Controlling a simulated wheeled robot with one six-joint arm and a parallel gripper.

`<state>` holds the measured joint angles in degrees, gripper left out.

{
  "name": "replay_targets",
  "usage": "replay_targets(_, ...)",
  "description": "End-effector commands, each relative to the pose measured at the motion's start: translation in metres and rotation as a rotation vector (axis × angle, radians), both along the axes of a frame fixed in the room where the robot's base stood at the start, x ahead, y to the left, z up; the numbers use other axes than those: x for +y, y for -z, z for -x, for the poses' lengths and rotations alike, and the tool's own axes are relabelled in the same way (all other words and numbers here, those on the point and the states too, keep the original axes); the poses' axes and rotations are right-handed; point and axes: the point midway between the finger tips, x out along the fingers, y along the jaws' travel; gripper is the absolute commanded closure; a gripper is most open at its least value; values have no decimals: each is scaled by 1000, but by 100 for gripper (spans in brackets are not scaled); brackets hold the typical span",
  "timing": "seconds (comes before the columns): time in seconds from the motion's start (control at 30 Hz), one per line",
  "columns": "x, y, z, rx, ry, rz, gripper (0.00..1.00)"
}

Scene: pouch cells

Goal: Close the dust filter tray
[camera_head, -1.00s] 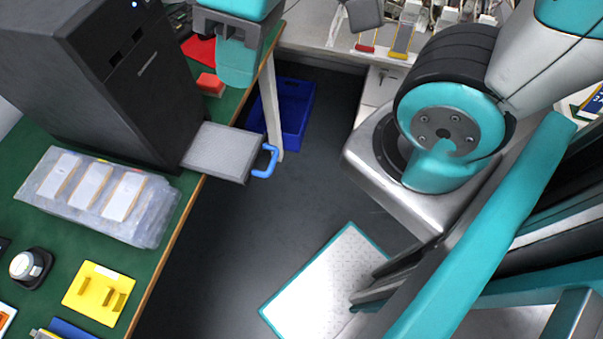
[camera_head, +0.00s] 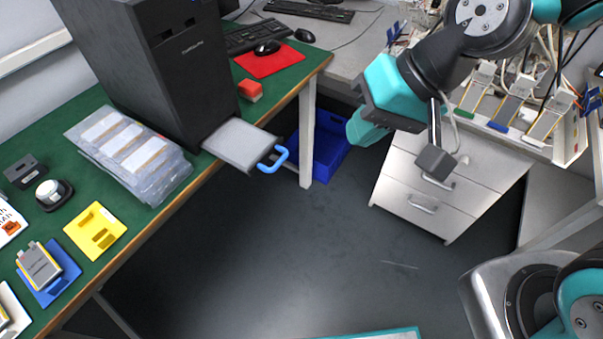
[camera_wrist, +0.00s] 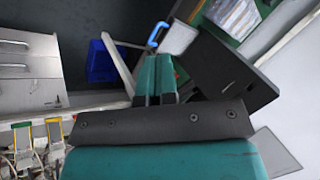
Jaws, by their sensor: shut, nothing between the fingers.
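The dust filter tray (camera_head: 238,143) is a flat grey tray pulled out from the base of the black computer tower (camera_head: 160,75), jutting past the green table's edge. Its blue loop handle (camera_head: 273,160) points right, over the floor. My gripper (camera_head: 362,132) is to the right of the handle and apart from it, with teal fingers shut and empty. In the wrist view the shut fingers (camera_wrist: 156,75) point toward the tray (camera_wrist: 179,38) and its blue handle (camera_wrist: 157,34), with a gap between.
A blue bin (camera_head: 325,148) stands under the table behind the handle. A white drawer cabinet (camera_head: 450,185) is at the right. On the green table are a plastic bag of cells (camera_head: 130,150), a yellow holder (camera_head: 95,230) and a red block (camera_head: 249,90). The floor in front is clear.

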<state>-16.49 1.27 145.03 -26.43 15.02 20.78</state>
Motion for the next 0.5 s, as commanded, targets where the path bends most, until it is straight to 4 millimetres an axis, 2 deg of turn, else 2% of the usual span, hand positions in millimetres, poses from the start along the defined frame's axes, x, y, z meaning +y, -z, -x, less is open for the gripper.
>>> replay_targets(0.03,5,41,-16,37,114,-35,100)
replay_targets(0.2,13,114,-59,98,465,-164,100)
replay_targets(0.3,14,140,-72,117,598,-218,100)
replay_targets(0.5,17,161,-84,128,691,-260,100)
